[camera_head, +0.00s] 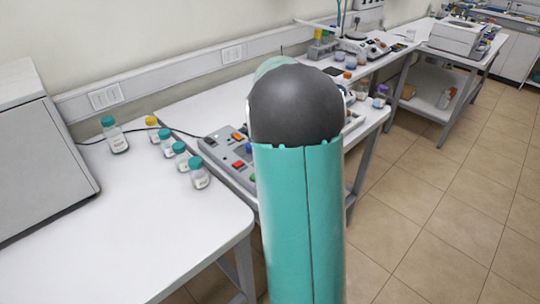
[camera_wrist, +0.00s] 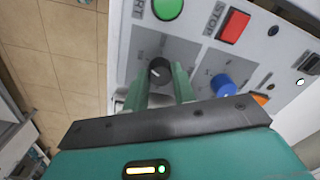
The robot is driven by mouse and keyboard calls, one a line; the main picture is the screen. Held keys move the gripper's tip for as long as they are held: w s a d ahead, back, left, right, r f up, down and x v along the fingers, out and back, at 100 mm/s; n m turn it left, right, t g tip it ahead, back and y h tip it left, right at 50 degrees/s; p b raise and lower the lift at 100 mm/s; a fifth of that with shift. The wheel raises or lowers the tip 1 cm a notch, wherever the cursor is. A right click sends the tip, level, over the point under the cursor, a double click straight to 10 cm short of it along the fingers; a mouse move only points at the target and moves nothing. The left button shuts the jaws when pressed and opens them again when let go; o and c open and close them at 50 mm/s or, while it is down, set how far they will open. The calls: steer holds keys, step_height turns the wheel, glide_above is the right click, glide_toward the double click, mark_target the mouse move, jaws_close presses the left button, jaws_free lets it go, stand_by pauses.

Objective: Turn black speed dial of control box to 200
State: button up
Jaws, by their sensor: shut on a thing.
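The grey control box (camera_head: 222,154) lies on the white table in the head view, partly hidden behind my arm. In the wrist view its panel (camera_wrist: 140,50) fills the upper right. The black speed dial (camera_wrist: 160,70) sits on the panel with a light pointer mark on it. My gripper (camera_wrist: 161,80) has its two green fingers at the dial, one on each side, shut on it. The dial's number marks are too small to read. My gripper and the dial are hidden behind my arm in the head view.
The panel also has a green START button (camera_wrist: 167,8), a red STOP button (camera_wrist: 234,26) and a blue knob (camera_wrist: 222,84) right of the dial. Several capped bottles (camera_head: 199,175) stand left of the box. A large grey machine (camera_head: 40,150) is at the far left.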

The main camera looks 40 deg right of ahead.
steer(key=m, duration=0.5)
steer(key=shift+r+m, duration=0.1)
steer(key=shift+m, duration=0.2)
steer(key=m, duration=0.4)
steer(key=shift+w+m, duration=0.1)
steer(key=shift+m, duration=0.2)
steer(key=o, duration=1)
steer(key=shift+r, duration=0.1)
step_height(320, 180, up, 14)
steer(key=shift+s+a+f, duration=0.15)
steer(key=shift+s+f, duration=0.05)
steer(key=shift+s, duration=0.1)
